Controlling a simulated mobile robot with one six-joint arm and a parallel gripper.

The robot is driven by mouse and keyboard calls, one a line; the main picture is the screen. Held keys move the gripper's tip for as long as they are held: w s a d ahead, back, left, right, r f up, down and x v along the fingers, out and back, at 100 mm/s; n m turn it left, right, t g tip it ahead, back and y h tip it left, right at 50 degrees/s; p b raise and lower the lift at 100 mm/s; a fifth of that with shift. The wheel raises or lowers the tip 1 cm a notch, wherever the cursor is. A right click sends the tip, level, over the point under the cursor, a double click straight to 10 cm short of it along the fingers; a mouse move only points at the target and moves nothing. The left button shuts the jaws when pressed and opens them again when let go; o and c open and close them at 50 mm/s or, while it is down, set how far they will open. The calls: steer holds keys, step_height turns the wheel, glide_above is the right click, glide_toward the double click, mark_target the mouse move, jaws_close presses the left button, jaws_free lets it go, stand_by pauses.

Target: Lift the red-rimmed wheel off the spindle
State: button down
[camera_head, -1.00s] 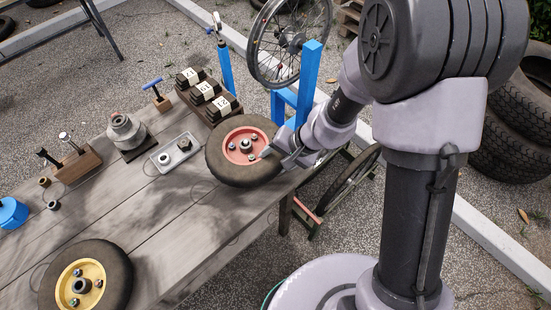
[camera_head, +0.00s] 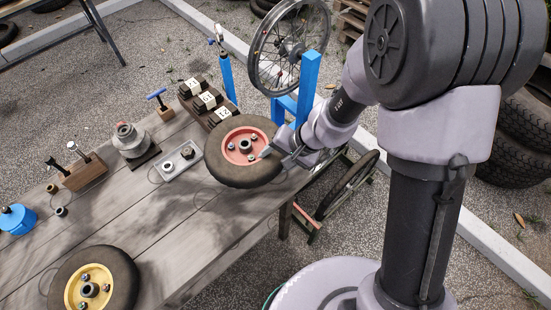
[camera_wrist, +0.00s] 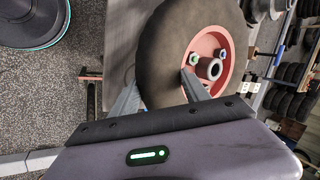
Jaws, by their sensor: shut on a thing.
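The red-rimmed wheel (camera_head: 219,173) is at the table's right end, its rim facing up and its grey hub in the middle. My gripper (camera_head: 278,155) reaches it from the right and is shut on its tyre. In the wrist view, the finger on the right of my gripper (camera_wrist: 158,90) lies inside the red rim, next to the hub, and the other lies outside the tyre of the wheel (camera_wrist: 160,60). The spindle cannot be made out; the wheel hides what is beneath it, so its gap to the table is unclear.
Numbered dark blocks (camera_head: 208,103) and a blue post (camera_head: 308,88) stand close behind the wheel. Bare tabletop (camera_head: 190,225) lies in front.

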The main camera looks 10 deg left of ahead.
steer(key=shift+r+p, duration=0.95)
steer(key=shift+r, duration=0.6)
